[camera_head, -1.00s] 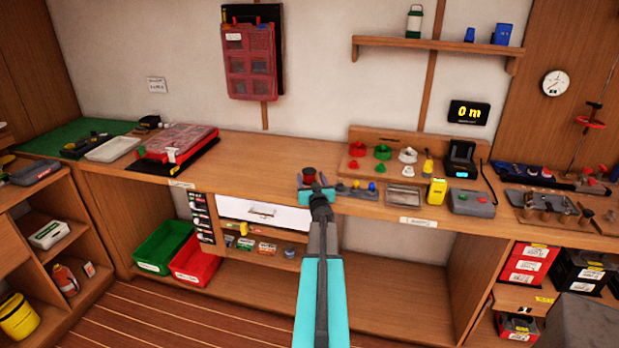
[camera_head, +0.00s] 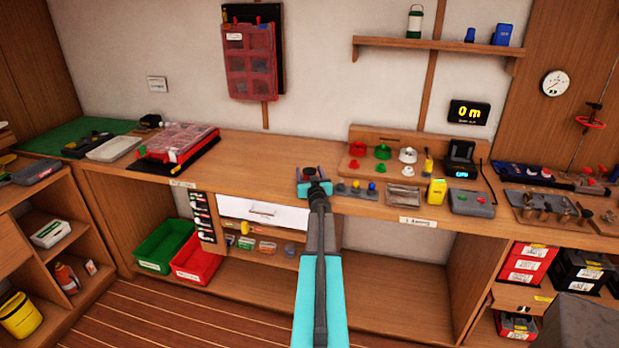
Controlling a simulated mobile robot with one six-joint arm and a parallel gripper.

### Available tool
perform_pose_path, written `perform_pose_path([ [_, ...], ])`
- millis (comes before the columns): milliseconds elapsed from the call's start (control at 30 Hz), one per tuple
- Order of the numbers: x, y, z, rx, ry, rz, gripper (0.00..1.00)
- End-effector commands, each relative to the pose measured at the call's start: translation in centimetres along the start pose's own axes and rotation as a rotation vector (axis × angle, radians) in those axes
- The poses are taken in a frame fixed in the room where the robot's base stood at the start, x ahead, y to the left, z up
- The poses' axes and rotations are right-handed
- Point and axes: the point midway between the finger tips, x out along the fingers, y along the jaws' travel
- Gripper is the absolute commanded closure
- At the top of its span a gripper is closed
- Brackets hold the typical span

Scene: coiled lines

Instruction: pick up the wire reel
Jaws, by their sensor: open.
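A small dark reel-like piece (camera_head: 309,171), probably the wire reel, shows just beyond my gripper at the front middle of the workbench. My gripper (camera_head: 313,183) has teal parts and is open. It is low over the bench at the reel, and its wrist and arm come up from the bottom of the view. The gripper hides the reel's lower part. I cannot tell whether the jaws stand around the reel or touch it.
Small coloured knobs (camera_head: 356,187) lie close right of my gripper. Red, green and white pieces (camera_head: 384,152) stand behind them, with a yellow box (camera_head: 436,192) further right. A white drawer (camera_head: 262,212) is below.

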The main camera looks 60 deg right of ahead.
Motion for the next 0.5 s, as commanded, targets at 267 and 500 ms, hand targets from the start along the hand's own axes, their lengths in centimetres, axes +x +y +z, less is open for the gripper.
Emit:
perform_pose_path([
  [267,-0.01,-0.01,-0.01,0.000,0.000,0.000,0.47],
  [500,0.00,-0.02,-0.06,0.000,0.001,-0.001,0.81],
])
